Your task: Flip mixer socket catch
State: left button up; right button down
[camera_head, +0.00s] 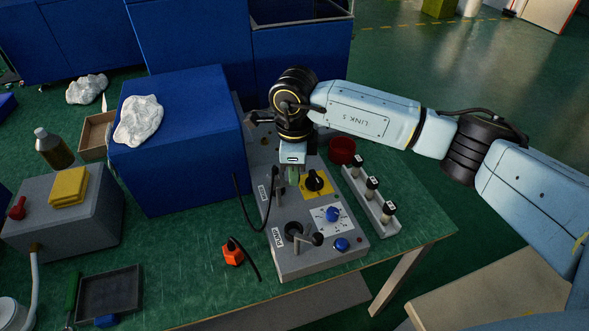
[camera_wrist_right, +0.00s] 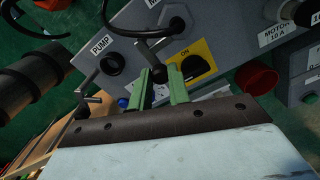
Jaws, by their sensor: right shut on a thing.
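The grey control box (camera_head: 300,262) stands on the green bench, with a PUMP label (camera_head: 278,237) by an empty-looking round socket (camera_head: 293,231). The pump catch (camera_head: 316,239) is a lever with a dark knob. The mixer socket area is above it, partly hidden by my right gripper; its label (camera_wrist_right: 154,4) is cut off in the wrist view. My right gripper (camera_wrist_right: 160,75) has its green fingers shut around a small dark knob (camera_wrist_right: 158,75), which looks like the mixer catch. A black plug (camera_wrist_right: 176,24) with a cable shows beside it. My left gripper is not in view.
A black rotary switch (camera_head: 314,181) on a yellow plate sits close to my right fingers. A blue knob (camera_head: 333,214), a rack (camera_head: 370,198) and a red cup (camera_head: 341,150) are to the right. A blue box (camera_head: 180,150) and an orange plug (camera_head: 233,252) are to the left.

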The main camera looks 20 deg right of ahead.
jog(key=c, duration=1.4)
grip_release()
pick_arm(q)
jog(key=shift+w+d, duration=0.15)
pick_arm(e)
jog(key=shift+o, duration=0.4)
jog(key=shift+r, duration=0.15)
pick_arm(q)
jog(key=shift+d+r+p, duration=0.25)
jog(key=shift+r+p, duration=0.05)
pick_arm(e)
notch_tip(320, 180, up, 13)
